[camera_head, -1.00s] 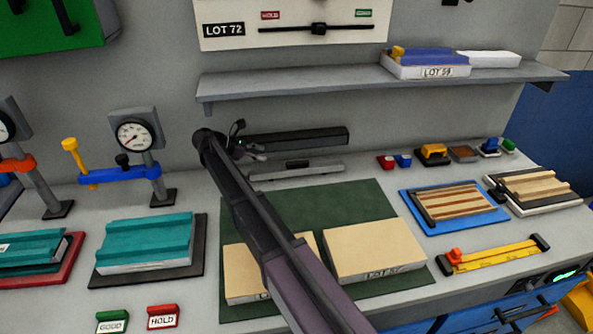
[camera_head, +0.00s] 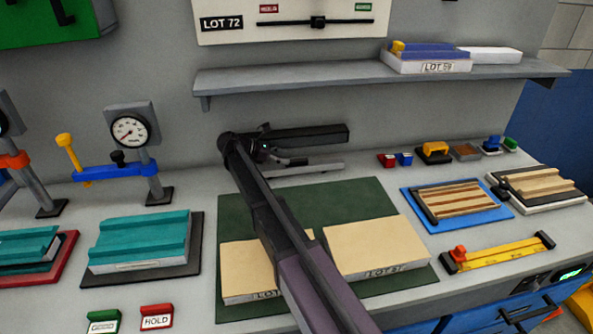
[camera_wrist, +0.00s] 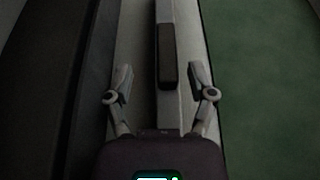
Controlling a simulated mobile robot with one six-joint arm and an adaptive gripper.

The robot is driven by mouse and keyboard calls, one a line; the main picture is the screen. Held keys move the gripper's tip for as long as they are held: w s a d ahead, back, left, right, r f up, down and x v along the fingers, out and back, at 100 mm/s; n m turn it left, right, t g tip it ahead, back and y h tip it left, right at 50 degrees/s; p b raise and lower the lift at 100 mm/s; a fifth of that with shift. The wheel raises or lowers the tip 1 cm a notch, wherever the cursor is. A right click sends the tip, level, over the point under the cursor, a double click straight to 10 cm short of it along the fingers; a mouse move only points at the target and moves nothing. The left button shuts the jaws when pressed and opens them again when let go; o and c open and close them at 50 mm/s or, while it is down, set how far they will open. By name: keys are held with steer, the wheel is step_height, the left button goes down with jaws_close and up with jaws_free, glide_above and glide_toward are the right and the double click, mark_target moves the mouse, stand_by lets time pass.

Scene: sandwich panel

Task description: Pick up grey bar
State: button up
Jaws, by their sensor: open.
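The grey bar (camera_head: 322,168) lies along the back of the bench, behind the green mat. Part of it is hidden by my arm. My gripper (camera_wrist: 162,88) is open, with one finger on each side of the bar's line. The block is just ahead of the fingertips, and nothing is held. In the head view my gripper (camera_head: 288,161) is over the bar. I cannot tell its exact height above it.
A longer black bar (camera_head: 325,136) lies just behind the grey bar, close on the left in the wrist view. The green mat (camera_head: 345,199) with two tan panels (camera_head: 375,247) is in front. A shelf (camera_head: 300,79) overhangs behind. Small coloured items (camera_head: 433,151) stand to the right.

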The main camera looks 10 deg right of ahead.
mark_target(295, 160)
steer(key=shift+s+b+x, duration=0.2)
steer(key=shift+b+x, duration=0.25)
steer(key=shift+x, duration=0.5)
steer(key=shift+s+b+x, duration=0.2)
steer(key=shift+b+x, duration=0.2)
steer(key=shift+x, duration=0.55)
steer(key=shift+d+f, duration=0.25)
steer(key=shift+d, duration=0.4)
steer(key=shift+r, duration=0.1)
jaws_close()
